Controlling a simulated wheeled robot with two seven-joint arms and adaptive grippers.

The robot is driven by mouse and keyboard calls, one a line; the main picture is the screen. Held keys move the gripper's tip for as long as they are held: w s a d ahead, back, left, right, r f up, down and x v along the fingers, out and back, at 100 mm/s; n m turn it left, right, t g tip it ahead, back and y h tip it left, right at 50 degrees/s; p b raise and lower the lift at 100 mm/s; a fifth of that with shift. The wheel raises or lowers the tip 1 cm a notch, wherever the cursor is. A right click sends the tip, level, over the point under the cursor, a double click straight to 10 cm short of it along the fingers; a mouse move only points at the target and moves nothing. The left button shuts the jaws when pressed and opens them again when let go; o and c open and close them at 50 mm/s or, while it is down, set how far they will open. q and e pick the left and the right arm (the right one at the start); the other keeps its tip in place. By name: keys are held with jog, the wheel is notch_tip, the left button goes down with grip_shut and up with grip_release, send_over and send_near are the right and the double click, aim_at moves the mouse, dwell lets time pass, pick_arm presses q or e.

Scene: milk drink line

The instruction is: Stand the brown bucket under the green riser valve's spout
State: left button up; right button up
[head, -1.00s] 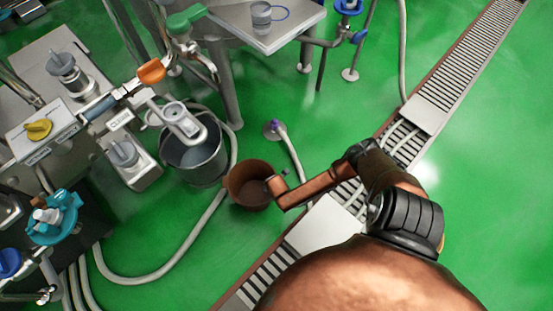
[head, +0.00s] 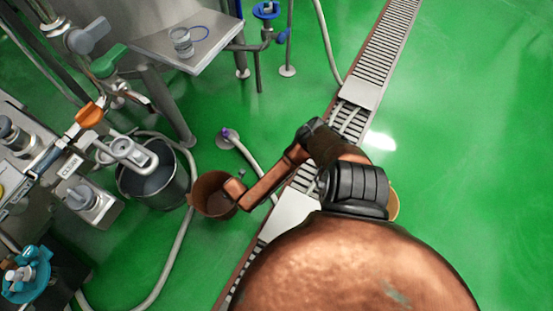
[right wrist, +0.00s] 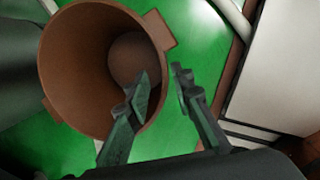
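The brown bucket (head: 205,207) stands upright on the green floor, right of a grey bucket. It looks empty. The green valve handle (head: 109,61) is on pipework at upper left. A curved metal pipe shows below it, but I cannot make out its spout end clearly. My right gripper (head: 236,190) is at the brown bucket's right rim. In the right wrist view, the brown bucket (right wrist: 85,70) fills the left side. My right gripper (right wrist: 160,85) is open there, one finger over the bucket's mouth and the other outside its wall. My left gripper is not in view.
The grey bucket (head: 160,188) stands under the orange-handled valve (head: 89,114). A hose (head: 178,240) curves between the buckets. A steel table (head: 205,48) stands at the top. A floor drain (head: 378,50) runs diagonally. Open floor lies to the right.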

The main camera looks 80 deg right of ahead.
jog(key=shift+a, duration=0.1)
jog(key=s+a+r+m+g+y, duration=0.1)
jog(key=s+a+m+y, duration=0.15)
jog(key=s+a, duration=0.55)
jog(key=s+a+r+m+y, duration=0.1)
jog(key=s+a+m, duration=0.3)
jog(key=s+a, duration=0.4)
jog(key=s+d+r+m, duration=0.3)
jog(key=s+r+m, duration=0.3)
jog(key=s, duration=0.2)
jog(key=s+d+r+m+g, duration=0.1)
jog(key=s+d+r+m, duration=0.2)
jog(key=s+r+m, duration=0.3)
jog(key=shift+s+r+m, duration=0.3)
jog(key=shift+s+m, duration=0.45)
jog(key=shift+s, duration=0.5)
jog(key=shift+o, duration=0.2)
jog(key=shift+h, duration=0.25)
